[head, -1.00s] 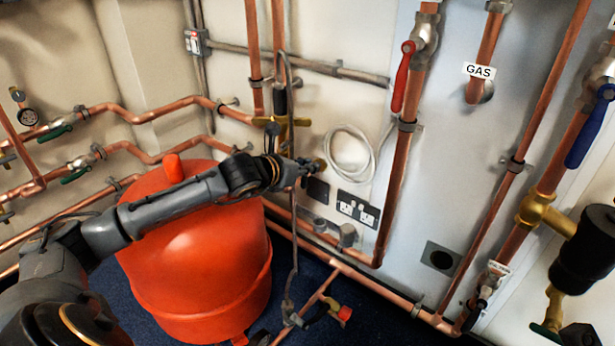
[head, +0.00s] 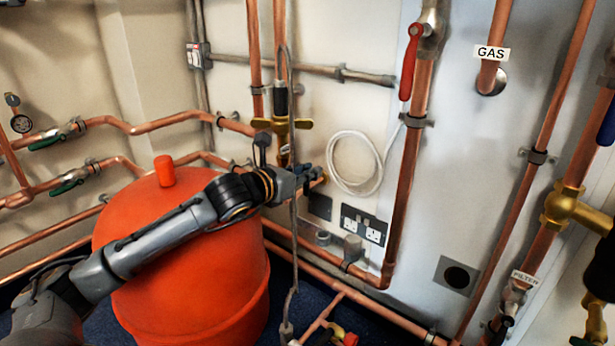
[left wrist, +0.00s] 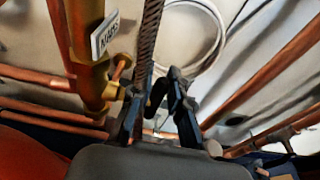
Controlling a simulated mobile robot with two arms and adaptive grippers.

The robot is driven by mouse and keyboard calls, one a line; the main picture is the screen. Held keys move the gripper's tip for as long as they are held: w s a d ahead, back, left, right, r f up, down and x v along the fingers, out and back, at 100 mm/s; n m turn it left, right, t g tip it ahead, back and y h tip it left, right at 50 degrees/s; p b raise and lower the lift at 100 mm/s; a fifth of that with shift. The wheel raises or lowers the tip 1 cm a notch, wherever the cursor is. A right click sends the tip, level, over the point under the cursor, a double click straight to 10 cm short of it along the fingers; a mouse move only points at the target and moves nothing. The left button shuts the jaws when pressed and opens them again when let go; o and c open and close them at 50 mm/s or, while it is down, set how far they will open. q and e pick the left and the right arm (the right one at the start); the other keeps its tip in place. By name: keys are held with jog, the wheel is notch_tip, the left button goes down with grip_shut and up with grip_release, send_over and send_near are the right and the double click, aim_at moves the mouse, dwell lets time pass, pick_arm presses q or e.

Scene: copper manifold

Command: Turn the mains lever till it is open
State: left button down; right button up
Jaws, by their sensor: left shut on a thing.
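The mains label (left wrist: 107,35) sits on a brass fitting (left wrist: 92,75) at the upper left of the left wrist view. My left gripper (head: 312,177) is at the wall, below the brass tee valve (head: 283,123) and by a short brass stub (head: 323,178). In the left wrist view its two dark fingers (left wrist: 160,105) are close together beside the brass fitting. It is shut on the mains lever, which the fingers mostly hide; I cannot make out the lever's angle.
A grey hose (head: 294,230) hangs in front of my left gripper; a braided hose (left wrist: 150,40) passes its fingers. A red cylinder (head: 185,255) stands under my left arm. A red lever (head: 410,62), white cable coil (head: 355,165) and sockets (head: 363,225) are to the right.

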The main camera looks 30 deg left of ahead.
pick_arm(q)
jog(key=c, duration=1.2)
grip_release()
jog(key=shift+s, duration=0.1)
jog(key=v, duration=1.2)
jog(key=shift+f, duration=0.15)
